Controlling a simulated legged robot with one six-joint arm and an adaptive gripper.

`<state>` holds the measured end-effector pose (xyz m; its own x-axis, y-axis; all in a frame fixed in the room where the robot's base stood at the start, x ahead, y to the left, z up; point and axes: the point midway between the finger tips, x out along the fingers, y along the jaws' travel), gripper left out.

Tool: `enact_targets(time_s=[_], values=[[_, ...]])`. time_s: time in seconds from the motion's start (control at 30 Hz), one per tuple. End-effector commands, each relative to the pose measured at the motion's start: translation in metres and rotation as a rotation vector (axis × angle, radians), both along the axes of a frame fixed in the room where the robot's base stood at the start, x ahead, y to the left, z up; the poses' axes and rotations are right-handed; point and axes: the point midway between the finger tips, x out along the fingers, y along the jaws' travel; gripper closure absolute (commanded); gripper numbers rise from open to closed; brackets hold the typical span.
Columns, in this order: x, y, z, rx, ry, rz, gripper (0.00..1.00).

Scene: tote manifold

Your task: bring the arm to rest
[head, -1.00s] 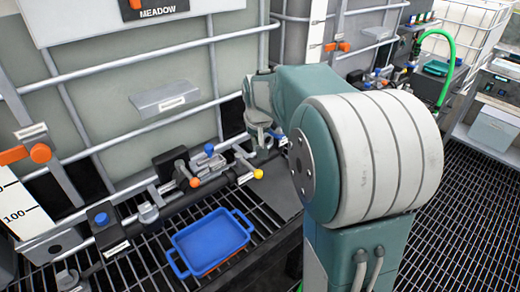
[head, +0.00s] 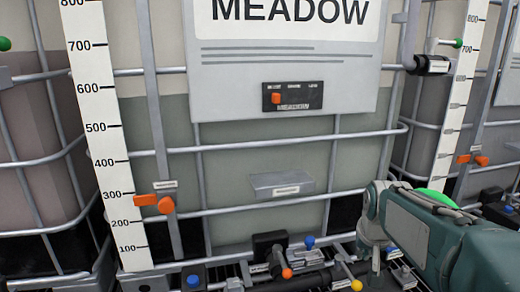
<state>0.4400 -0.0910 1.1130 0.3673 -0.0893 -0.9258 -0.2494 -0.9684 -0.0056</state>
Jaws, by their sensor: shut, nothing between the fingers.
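My arm shows at the lower right of the head view as a teal and grey link, in front of the manifold below the MEADOW tote (head: 250,185). My gripper is not clearly seen; the end of the arm runs down out of clear sight near the pipework. The tote is a pale, caged tank with a white MEADOW sign (head: 290,60) on its front.
A white level scale (head: 100,130) with an orange marker (head: 165,205) stands left of the tote. Another scale (head: 455,100) stands to the right. Manifold valves with an orange knob (head: 287,273), a blue knob (head: 309,242) and a yellow knob (head: 357,285) line the bottom.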

Motion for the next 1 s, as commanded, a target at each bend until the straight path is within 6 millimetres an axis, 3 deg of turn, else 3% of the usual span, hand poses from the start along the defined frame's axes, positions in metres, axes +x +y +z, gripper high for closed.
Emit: enact_targets(time_s=[0.23, 0.53, 0.7, 1.0], values=[[-0.080, 0.047, 0.016, -0.010, -0.046, 0.104, 1.00], [-0.166, 0.080, 0.002, -0.014, -0.091, 0.217, 1.00], [-0.188, 0.087, -0.006, -0.016, -0.103, 0.249, 1.00], [-0.190, 0.088, -0.008, -0.016, -0.102, 0.252, 1.00]])
